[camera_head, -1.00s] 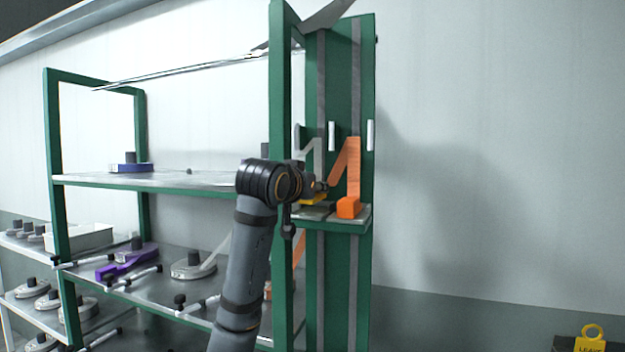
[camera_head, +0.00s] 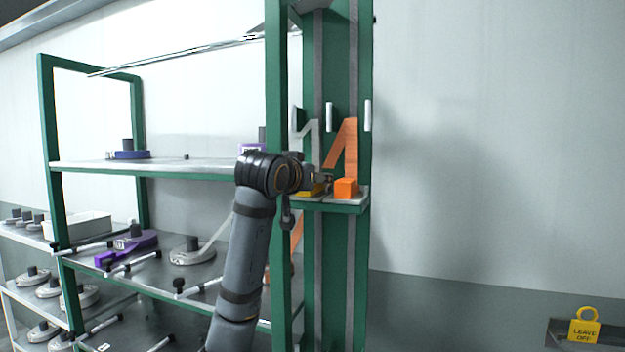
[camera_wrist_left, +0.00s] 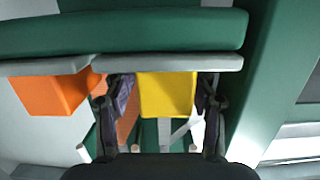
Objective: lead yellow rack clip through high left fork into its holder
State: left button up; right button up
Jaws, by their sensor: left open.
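The yellow clip (camera_head: 312,190) sits on a small grey-topped ledge (camera_head: 352,203) of the green rack, at its left end. A pale band rises behind it (camera_head: 312,143) and folds in a zigzag. In the left wrist view the yellow clip (camera_wrist_left: 167,95) lies between the two dark fingers of my left gripper (camera_wrist_left: 165,98). The fingers are open, one on each side, with small gaps. In the head view my left gripper (camera_head: 318,181) partly hides the clip. White upright pegs (camera_head: 329,117) stand on the panel above; I cannot tell which form the high left fork.
An orange clip (camera_head: 346,188) with an orange band stands close to the right on the same ledge; it also shows in the wrist view (camera_wrist_left: 52,92). A green post (camera_head: 277,240) stands close beside my arm. Shelves with purple and grey pieces are left. A yellow lock tag (camera_head: 584,330) is far right.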

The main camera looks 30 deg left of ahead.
pick_arm(q)
jog(key=shift+s, duration=0.1)
dwell(0.3)
jog(key=v, duration=1.1)
jog(key=shift+s, duration=0.4)
jog(key=shift+d, duration=0.15)
